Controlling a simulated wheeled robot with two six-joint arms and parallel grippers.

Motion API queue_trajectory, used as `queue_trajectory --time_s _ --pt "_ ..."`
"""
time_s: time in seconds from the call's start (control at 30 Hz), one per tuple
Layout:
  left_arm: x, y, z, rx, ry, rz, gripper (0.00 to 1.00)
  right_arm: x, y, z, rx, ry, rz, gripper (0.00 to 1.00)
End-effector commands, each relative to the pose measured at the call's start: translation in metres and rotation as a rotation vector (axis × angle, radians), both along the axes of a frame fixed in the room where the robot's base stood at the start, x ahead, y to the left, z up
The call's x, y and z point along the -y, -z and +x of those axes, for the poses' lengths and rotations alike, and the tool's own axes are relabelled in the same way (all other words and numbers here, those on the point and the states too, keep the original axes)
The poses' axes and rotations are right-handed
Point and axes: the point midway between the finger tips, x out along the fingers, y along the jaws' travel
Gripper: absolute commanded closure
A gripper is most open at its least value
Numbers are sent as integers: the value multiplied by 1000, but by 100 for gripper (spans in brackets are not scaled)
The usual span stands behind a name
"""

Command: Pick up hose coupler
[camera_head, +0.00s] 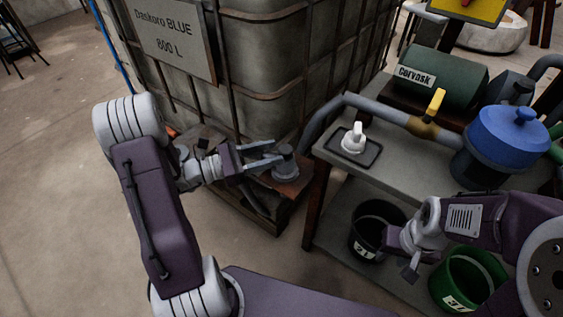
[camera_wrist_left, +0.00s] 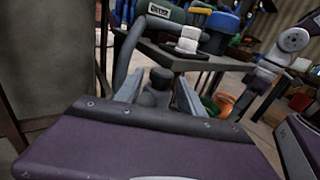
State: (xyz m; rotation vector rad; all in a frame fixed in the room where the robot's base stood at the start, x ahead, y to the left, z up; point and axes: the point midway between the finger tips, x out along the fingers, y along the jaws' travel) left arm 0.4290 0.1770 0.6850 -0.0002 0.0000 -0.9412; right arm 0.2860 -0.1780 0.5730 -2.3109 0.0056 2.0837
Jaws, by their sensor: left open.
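A dark grey, round-topped piece that looks like the hose coupler (camera_head: 286,168) stands on a brown ledge at the foot of the big caged tank. My left gripper (camera_head: 279,152) is open, with its two long fingers reaching to the coupler. In the left wrist view the coupler (camera_wrist_left: 160,79) shows between the two fingers (camera_wrist_left: 157,92); its lower part is hidden by my gripper's body. I cannot tell whether the fingers touch it. My right gripper (camera_head: 405,262) hangs beside the bench, above the buckets; its finger opening cannot be made out.
The caged tank (camera_head: 270,75) rises behind the coupler. To the right, a grey bench (camera_head: 330,150) carries a white fitting on a dark tray (camera_head: 372,151), a pipe with a yellow valve handle (camera_head: 435,103) and a blue-lidded pot (camera_head: 510,135). Black (camera_head: 358,243) and green (camera_head: 437,287) buckets stand below.

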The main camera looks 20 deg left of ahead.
Motion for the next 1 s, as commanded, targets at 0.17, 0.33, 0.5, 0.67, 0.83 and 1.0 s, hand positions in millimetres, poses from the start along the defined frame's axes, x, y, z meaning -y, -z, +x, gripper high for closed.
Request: queue_trajectory --time_s 0.17,0.33,0.5,0.67,0.83,1.0 --pt "25 7 13 2 6 3 54 0 22 0 0 0 0 62" --pt "43 3 26 0 3 1 54 0 27 0 0 0 0 62" --pt "43 1 28 -1 -1 1 54 0 25 0 0 0 0 62" --pt "43 1 28 -1 0 1 82 0 25 0 0 0 0 62" --pt "43 1 28 0 0 0 100 0 25 0 0 0 0 62" --pt "43 -1 28 0 0 0 100 0 24 0 0 0 0 62"
